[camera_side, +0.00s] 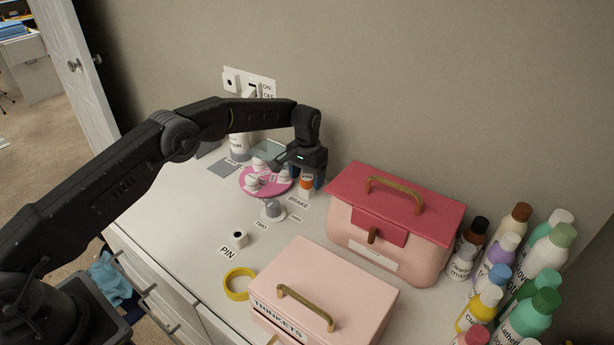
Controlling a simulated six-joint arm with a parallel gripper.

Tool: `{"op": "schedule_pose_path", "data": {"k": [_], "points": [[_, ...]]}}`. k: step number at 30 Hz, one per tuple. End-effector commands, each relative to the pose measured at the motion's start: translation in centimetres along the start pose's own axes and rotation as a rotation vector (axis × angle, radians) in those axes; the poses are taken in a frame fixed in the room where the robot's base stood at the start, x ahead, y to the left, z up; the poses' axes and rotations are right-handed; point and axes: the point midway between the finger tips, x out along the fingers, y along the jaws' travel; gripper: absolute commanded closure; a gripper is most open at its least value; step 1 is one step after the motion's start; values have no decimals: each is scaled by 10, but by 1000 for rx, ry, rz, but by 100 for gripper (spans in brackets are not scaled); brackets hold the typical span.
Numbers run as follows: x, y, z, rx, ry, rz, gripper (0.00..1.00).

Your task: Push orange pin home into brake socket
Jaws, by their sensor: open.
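The orange pin (306,183) stands upright at the back of the white top, beneath my gripper and close to the pink box. A white part (305,194) shows at its foot, beside the label BRAKE (298,201). I take this part for the brake socket. How deep the pin sits in it is too small to tell. My gripper (300,171) is open and points down around or just above the pin. Whether a finger touches the pin is hidden. A white socket (237,240) labelled PIN stands nearer the front and looks empty.
A pink round plate (248,188) with white pieces lies left of my gripper. A grey-topped peg (272,208) stands in front. The large pink box (390,225) is close on the right. A yellow ring (238,295), a TRINKETS box (345,290) and several bottles (540,250) stand nearer.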

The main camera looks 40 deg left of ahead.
Motion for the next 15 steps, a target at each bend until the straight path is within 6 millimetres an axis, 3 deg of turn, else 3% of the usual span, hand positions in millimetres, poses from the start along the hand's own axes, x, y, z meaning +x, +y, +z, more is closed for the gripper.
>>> {"op": "schedule_pose_path", "data": {"k": [5, 15], "points": [[-23, 0, -1, 0, 5, 0, 29], [-97, 0, -1, 0, 5, 0, 29]]}}
